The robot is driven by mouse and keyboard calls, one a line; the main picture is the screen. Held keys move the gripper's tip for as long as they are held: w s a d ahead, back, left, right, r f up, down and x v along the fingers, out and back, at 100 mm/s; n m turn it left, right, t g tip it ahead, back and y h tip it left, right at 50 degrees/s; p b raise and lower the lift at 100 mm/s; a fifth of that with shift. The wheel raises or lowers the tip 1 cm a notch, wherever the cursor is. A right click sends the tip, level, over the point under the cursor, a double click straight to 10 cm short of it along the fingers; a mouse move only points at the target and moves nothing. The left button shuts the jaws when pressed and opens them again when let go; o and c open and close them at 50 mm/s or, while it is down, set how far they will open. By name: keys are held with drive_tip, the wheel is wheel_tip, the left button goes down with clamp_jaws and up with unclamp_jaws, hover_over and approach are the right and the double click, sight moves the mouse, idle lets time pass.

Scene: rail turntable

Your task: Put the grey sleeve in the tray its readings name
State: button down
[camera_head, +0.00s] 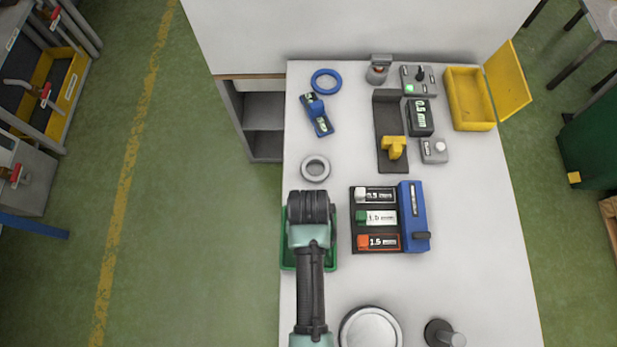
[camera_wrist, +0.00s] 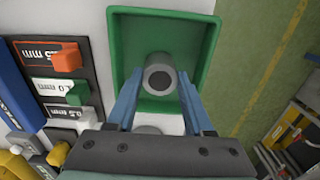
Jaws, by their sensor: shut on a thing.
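In the wrist view my gripper (camera_wrist: 159,84) has its blue fingers on either side of the grey sleeve (camera_wrist: 159,73) and is shut on it. The sleeve is a short hollow cylinder seen end-on, with a dark bore. It is over the inside of the green tray (camera_wrist: 207,30); I cannot tell whether it touches the tray floor. In the head view my arm covers the sleeve and most of the green tray (camera_head: 287,262). A gauge block (camera_head: 420,117) shows "0.5 mm". A black panel (camera_head: 354,227) has white, green and orange tabs marked 0.5, 1.0 and 1.5 mm.
A yellow tray (camera_head: 451,99) with an open lid stands at the back right. A grey ring (camera_head: 315,168) and a blue ring (camera_head: 326,71) lie on the white table (camera_head: 480,250).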

drive_tip(key=shift+f, duration=0.15)
drive_tip(key=shift+c, duration=1.4)
unclamp_jaws()
